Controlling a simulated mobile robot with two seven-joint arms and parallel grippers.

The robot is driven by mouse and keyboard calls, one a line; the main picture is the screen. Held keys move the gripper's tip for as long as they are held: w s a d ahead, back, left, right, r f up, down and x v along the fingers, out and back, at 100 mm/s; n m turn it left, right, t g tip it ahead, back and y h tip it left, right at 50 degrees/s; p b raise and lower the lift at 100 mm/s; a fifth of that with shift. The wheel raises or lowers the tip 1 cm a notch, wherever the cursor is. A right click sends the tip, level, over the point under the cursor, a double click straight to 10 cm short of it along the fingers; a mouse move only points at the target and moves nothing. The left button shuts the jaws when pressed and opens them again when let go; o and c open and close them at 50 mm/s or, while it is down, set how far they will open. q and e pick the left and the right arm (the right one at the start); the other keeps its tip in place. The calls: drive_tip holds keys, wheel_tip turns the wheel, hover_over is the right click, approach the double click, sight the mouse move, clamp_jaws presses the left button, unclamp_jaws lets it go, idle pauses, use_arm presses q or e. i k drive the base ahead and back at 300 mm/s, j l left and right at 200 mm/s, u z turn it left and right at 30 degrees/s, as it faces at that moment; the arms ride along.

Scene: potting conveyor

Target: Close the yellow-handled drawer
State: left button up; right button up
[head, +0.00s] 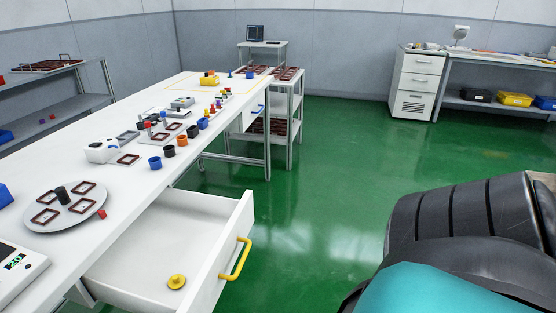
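The white drawer (233,238) is pulled well out from under the white bench. Its yellow handle (236,259) is on the outer face, on the right in the head view. A round yellow knobbed piece (176,282) lies on the drawer floor. A black and teal part of my own body fills the lower right of the view, apart from the drawer. Neither of my grippers is in view.
The long white bench (130,208) holds a round grey plate (63,211) with dark red frames and several small coloured cups. Farther along the bench is a blue-handled drawer (250,117). Green floor (320,205) is clear right of the drawer.

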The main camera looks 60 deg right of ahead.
sight(200, 237)
drive_tip(key=z, duration=0.45)
drive_tip(key=i+z, duration=0.15)
drive_tip(key=z, duration=0.25)
drive_tip(key=i+z, duration=0.1)
drive_tip(key=z, duration=0.35)
drive_tip(key=l+u, duration=0.65)
drive_tip(key=u, duration=0.2)
drive_tip(key=l+u, duration=0.4)
drive_tip(key=k+j, duration=0.05)
drive_tip(key=j, duration=0.05)
